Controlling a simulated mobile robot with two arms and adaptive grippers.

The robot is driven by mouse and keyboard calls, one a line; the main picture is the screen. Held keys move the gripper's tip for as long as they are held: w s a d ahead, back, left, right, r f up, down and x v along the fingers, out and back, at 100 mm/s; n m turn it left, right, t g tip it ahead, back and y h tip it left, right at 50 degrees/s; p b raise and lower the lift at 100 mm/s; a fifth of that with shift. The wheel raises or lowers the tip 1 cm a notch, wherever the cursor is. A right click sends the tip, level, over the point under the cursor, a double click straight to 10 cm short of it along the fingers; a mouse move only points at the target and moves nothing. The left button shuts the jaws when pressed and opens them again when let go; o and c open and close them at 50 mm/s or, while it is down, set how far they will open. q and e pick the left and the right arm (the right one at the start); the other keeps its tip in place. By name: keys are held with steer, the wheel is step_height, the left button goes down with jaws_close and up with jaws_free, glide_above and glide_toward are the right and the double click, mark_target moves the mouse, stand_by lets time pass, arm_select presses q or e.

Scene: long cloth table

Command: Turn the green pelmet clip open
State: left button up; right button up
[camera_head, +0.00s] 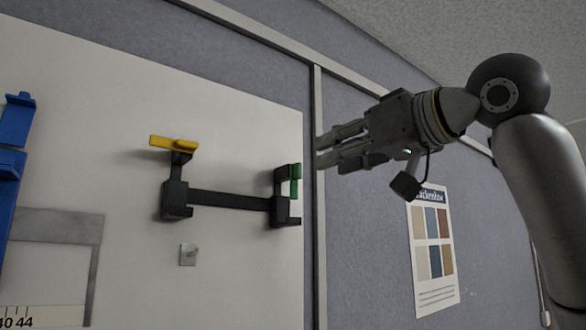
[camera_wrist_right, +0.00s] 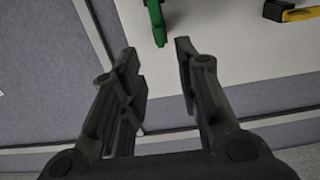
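The green pelmet clip (camera_head: 296,181) is a small upright green piece on the right-hand black bracket (camera_head: 279,208) of the rail on the white board. My right gripper (camera_head: 322,150) is just right of it and a little higher in the head view, fingers pointing left. In the right wrist view the green clip (camera_wrist_right: 156,22) shows just beyond the gap between the fingertips (camera_wrist_right: 157,52). The fingers are apart with nothing between them. They appear clear of the clip. My left gripper is not in view.
A yellow clip (camera_head: 174,144) lies level on the left bracket (camera_head: 176,198). A black bar (camera_head: 230,200) joins the brackets. Blue parts (camera_head: 14,120) and a grey metal square (camera_head: 60,225) are at the left. A small metal peg plate (camera_head: 188,254) sits below. A poster (camera_head: 433,250) hangs at right.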

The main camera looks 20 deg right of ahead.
mark_target(300, 166)
steer(key=p+x, duration=0.2)
steer(key=x, duration=0.1)
steer(key=p+x, duration=0.1)
steer(key=shift+w+a+r, duration=0.1)
steer(key=shift+w+r, duration=0.15)
steer(key=shift+r, duration=0.15)
steer(key=x, duration=0.2)
steer(key=p+x, duration=0.1)
steer(key=shift+w+a+f, duration=0.15)
steer(key=shift+w+f, duration=0.15)
steer(key=shift+w, duration=0.3)
steer(key=shift+s, duration=0.3)
steer(key=shift+c, duration=2.2)
steer(key=shift+w, duration=0.2)
steer(key=shift+c, duration=1.1)
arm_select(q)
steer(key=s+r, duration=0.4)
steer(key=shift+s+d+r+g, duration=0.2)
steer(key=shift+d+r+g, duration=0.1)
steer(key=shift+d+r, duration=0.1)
arm_select(e)
jaws_close()
